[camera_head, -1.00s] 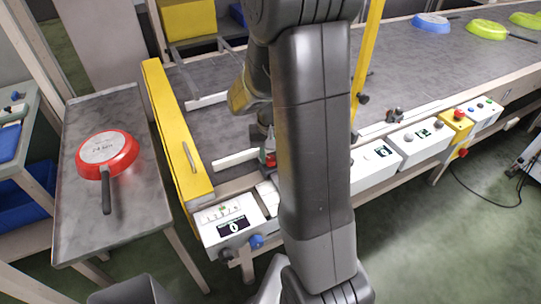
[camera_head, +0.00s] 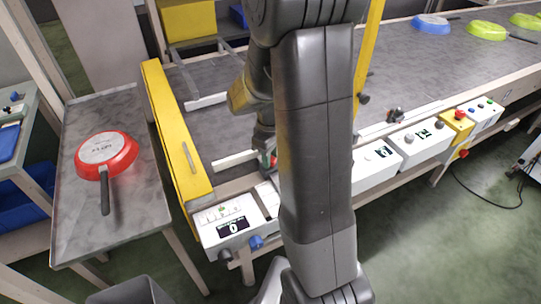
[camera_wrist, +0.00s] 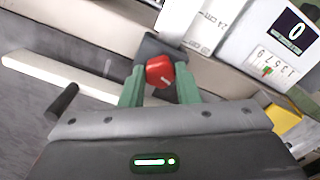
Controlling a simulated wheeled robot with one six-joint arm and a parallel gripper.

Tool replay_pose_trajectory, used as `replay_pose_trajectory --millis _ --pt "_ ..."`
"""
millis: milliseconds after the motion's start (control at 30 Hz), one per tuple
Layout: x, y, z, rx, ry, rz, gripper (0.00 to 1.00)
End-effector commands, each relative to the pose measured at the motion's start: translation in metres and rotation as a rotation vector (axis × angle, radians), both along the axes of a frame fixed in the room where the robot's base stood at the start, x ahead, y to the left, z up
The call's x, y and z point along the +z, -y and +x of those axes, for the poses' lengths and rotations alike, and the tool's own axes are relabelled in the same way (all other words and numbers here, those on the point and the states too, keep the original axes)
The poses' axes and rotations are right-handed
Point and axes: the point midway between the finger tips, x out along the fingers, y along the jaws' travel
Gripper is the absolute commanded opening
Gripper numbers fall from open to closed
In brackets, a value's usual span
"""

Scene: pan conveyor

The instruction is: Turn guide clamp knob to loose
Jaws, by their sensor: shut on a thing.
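The guide clamp knob (camera_wrist: 160,72) is red with a small white mark. In the wrist view it sits between the two green fingers of my gripper (camera_wrist: 160,86), which is shut on it. A dark clamp block (camera_wrist: 152,48) lies just behind the knob. The white guide rail (camera_wrist: 70,82) runs to the left of it. In the head view my gripper (camera_head: 267,161) is down at the conveyor's near edge, and my arm hides most of it and the knob.
A white control box (camera_head: 228,222) with a display reading 0 stands beside the clamp. A yellow end bar (camera_head: 178,140) borders the conveyor (camera_head: 315,62). A red pan (camera_head: 107,152) lies upside down on the side table (camera_head: 75,222). Pans stand at the far right.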

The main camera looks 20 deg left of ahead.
Motion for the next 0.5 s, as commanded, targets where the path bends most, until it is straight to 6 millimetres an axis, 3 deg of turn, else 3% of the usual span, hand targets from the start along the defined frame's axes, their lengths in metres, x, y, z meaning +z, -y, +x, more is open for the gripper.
replay_pose_trajectory --millis 500 --pt "0.0009 -0.0009 0.0008 0.195 0.003 0.003 0.06"
